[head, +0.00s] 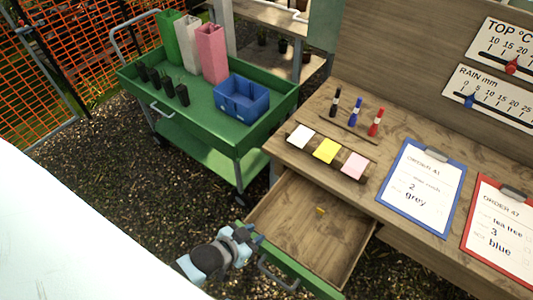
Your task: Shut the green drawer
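The green drawer stands open below the workbench. Its green front (310,283) carries a grey handle (275,276), and its wooden inside (305,230) shows with a small yellow item (320,211) on the bottom. My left gripper (252,236) is at the left end of the drawer front, close to its corner. I cannot tell whether it touches the front. Its fingers are small and overlap the drawer edge, so their opening is unclear. My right gripper is out of view.
The wooden bench (300,165) holds colour cards, markers, a blue clipboard (424,187) and a red clipboard (503,228). A green trolley (205,125) with tall pots and a blue caddy (241,97) stands at the back left. Gravel ground (110,170) lies free left of the drawer.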

